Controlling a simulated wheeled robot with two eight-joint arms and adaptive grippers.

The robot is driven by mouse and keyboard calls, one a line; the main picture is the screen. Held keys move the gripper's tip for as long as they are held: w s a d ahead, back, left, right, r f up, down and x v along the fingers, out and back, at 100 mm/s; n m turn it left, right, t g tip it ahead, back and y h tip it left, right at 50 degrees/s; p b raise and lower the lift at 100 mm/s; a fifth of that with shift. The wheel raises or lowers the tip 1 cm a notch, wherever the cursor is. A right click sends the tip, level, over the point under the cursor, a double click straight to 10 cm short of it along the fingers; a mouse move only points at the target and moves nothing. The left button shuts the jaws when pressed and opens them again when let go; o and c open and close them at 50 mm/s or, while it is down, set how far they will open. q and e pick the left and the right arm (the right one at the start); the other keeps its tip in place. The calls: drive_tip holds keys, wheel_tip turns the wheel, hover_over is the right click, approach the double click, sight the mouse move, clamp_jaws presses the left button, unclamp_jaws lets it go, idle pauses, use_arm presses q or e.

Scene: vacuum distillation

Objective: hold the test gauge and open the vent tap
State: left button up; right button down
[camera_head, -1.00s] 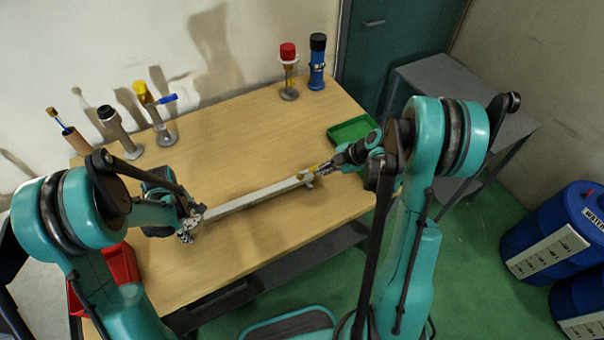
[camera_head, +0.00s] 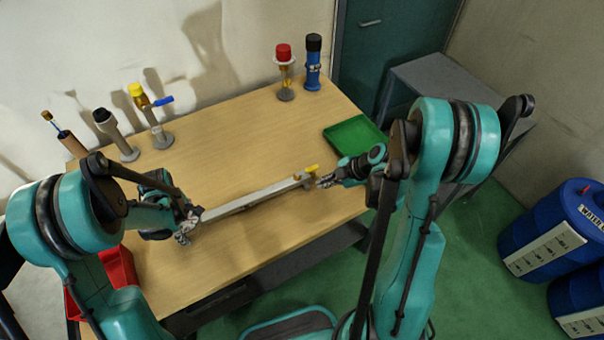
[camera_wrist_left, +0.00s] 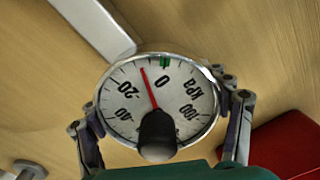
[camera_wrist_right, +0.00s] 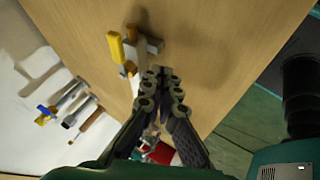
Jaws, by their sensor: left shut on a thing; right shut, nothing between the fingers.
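The test gauge (camera_wrist_left: 183,103) is a round white dial with a metal rim. Its red needle points between the 20 and 0 numerals. My left gripper (camera_head: 187,224) is shut on the gauge, with fingers on both sides of the rim. A long pale bar (camera_head: 250,195) runs from there across the table. The vent tap with its yellow handle (camera_head: 312,168) sits at the bar's far right end. In the right wrist view the handle (camera_wrist_right: 116,47) lies roughly along the bar. My right gripper (camera_head: 322,182) is shut and empty, just beside the tap and apart from its handle.
At the table's back stand a blue-levered yellow-topped fitting (camera_head: 148,112), a black-capped tube (camera_head: 115,133), a red-topped piece (camera_head: 285,72) and a blue cylinder (camera_head: 312,62). A green tray (camera_head: 355,137) is at right, a red bin (camera_head: 118,270) at front left.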

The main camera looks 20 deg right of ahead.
drive_tip(key=v, duration=1)
drive_tip(key=shift+s, duration=0.3)
drive_tip(key=shift+a, duration=0.1)
use_arm(q)
drive_tip(key=o, duration=1.9)
wheel_tip(320, 180, up, 12)
